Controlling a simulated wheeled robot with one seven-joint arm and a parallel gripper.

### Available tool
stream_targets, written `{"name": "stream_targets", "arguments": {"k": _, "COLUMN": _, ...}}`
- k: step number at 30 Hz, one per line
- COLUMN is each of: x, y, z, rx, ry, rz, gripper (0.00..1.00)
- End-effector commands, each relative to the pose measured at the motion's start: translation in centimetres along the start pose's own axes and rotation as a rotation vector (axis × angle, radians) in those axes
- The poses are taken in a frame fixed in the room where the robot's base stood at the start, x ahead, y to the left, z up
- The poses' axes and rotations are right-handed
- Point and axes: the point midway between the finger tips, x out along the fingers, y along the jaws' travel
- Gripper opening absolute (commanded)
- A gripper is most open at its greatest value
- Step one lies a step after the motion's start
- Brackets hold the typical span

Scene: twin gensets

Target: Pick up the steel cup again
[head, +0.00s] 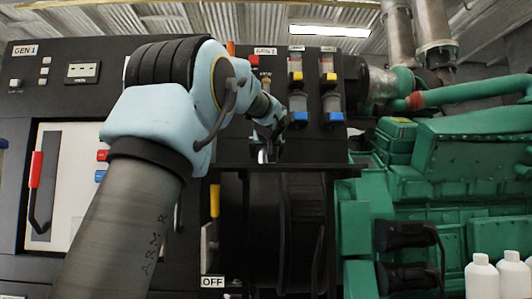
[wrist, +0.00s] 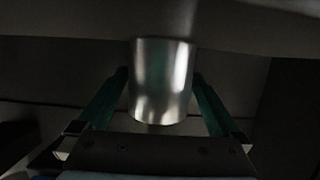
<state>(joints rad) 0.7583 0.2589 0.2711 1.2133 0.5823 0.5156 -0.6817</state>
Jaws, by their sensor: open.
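The steel cup (wrist: 161,85) is a shiny metal cylinder in the middle of the wrist view. My gripper (wrist: 161,76) is open, with one green finger on each side of the cup. The cup lies between the fingers, and a narrow dark gap seems to show on each side; I cannot tell for certain that neither finger touches it. In the head view my gripper (head: 265,152) is at the end of my arm, in front of the dark panel above a black ledge.
A black ledge (head: 300,172) runs just below my gripper. Blue-and-yellow fittings (head: 298,97) on the panel are close on the right. A green engine (head: 460,165) fills the right side, with white bottles (head: 482,277) in front. A lever with a red grip (head: 36,170) is at left.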

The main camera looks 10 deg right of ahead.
Motion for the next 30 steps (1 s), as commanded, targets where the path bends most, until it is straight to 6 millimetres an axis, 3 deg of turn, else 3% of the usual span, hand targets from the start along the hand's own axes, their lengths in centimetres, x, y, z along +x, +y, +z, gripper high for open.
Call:
{"name": "stream_targets", "arguments": {"k": 8, "x": 0.37, "y": 0.01, "z": 0.01, "rx": -0.001, "ry": 0.001, "rz": 0.001, "gripper": 1.0}}
{"name": "stream_targets", "arguments": {"k": 30, "x": 0.34, "y": 0.01, "z": 0.0, "rx": -0.001, "ry": 0.001, "rz": 0.001, "gripper": 0.19}}
